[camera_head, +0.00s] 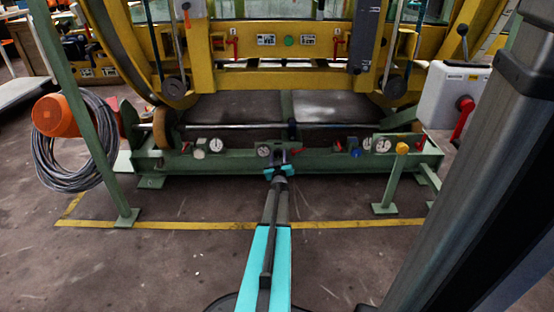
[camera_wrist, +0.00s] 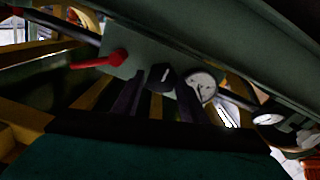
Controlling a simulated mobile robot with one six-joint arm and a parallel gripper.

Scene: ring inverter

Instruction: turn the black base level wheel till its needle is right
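The black base level wheel (camera_wrist: 161,77) is a small dark knob with a white mark, on the front of the green base beam. Its round white dial (camera_wrist: 201,86) sits right of it in the wrist view and left of my gripper in the head view (camera_head: 263,151). The needle is too small to read surely. My gripper (camera_wrist: 159,88) shows two dark fingers, apart, one on each side of the wheel. I cannot tell whether they touch it. In the head view my gripper (camera_head: 280,168) is at the beam and mostly hides the wheel.
A red lever (camera_wrist: 97,60) sticks out beside the wheel; it shows in the head view too (camera_head: 297,151). More dials (camera_head: 215,145) and a blue knob (camera_head: 356,152) line the green beam (camera_head: 225,165). A yellow floor line (camera_head: 180,225) crosses open floor.

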